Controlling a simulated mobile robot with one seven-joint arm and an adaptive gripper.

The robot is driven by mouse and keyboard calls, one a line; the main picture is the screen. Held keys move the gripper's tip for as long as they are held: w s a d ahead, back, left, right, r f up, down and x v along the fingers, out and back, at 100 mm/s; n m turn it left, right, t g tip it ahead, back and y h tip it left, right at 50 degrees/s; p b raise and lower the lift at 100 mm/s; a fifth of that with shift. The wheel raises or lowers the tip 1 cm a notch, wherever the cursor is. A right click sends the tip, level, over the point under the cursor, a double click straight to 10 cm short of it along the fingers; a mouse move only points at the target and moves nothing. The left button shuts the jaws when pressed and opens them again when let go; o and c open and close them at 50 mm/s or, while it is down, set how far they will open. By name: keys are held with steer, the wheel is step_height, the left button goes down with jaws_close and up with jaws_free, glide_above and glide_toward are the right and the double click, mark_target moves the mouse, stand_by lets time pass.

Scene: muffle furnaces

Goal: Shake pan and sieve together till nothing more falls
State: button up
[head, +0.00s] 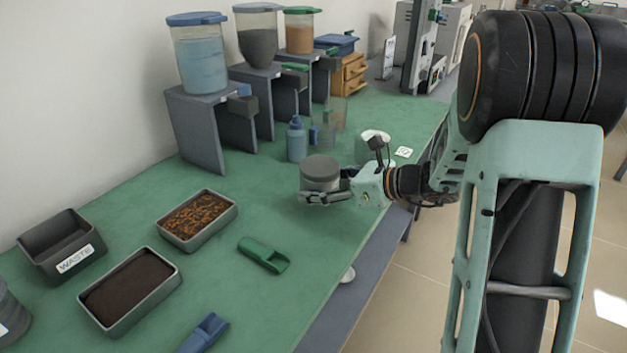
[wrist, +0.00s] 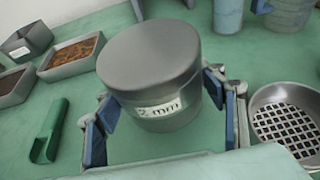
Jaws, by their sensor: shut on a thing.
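A grey cylinder labelled "2 mm" (wrist: 150,75), with a smooth closed top, stands upright in my gripper (wrist: 165,125). It also shows in the head view (head: 320,172), a darker top above a lighter body. My gripper (head: 326,197) holds it low down, with blue-padded fingers at both sides. A separate round metal dish with a square-holed mesh floor (wrist: 285,120) sits to the right in the wrist view.
A green scoop (head: 264,254) and a blue scoop (head: 205,334) lie on the bench. Two filled trays (head: 171,279) (head: 233,222) and a WASTE bin (head: 70,262) are at left. Bottles (head: 297,140) and hoppers (head: 201,60) stand behind. Bench between cylinder and trays is mostly clear.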

steer(key=shift+a, duration=0.15)
steer(key=shift+a, duration=1.15)
steer(key=shift+d, duration=1.3)
stand_by(0.3)
stand_by(1.0)
steer(key=shift+r, duration=0.15)
